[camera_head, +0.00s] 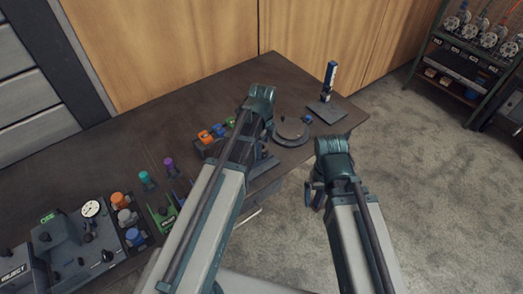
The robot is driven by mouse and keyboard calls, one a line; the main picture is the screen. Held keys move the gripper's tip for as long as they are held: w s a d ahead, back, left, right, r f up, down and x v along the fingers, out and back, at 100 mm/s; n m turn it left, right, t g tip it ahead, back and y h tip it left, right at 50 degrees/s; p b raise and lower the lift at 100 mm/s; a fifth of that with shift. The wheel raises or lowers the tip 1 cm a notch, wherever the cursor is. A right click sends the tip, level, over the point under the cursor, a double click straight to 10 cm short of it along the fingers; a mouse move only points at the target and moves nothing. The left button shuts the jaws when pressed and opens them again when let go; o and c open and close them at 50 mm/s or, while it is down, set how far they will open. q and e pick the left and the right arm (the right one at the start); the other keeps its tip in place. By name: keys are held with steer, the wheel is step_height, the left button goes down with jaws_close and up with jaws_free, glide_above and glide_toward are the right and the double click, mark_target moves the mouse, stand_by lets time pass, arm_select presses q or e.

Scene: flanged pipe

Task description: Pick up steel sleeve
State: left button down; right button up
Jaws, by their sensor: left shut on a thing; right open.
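My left gripper (262,98) is over the back part of the table, just left of a round dark disc. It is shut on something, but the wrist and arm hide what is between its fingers. I cannot make out a steel sleeve for certain in this view. My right gripper (315,193) is open, apart from the table, off its right front edge above the carpet. Nothing shows between its fingers.
The round disc (291,131) lies on the brown table (120,158). A blue-and-white upright post (329,77) stands on a dark plate behind it. A gauge fixture (90,209) is at the lower left. A shelf rack (463,62) stands right.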

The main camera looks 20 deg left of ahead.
arm_select(q)
steer(key=shift+r, duration=0.15)
step_height(320, 180, up, 10)
steer(key=p, duration=1)
step_height(320, 180, up, 5)
steer(key=p, duration=0.5)
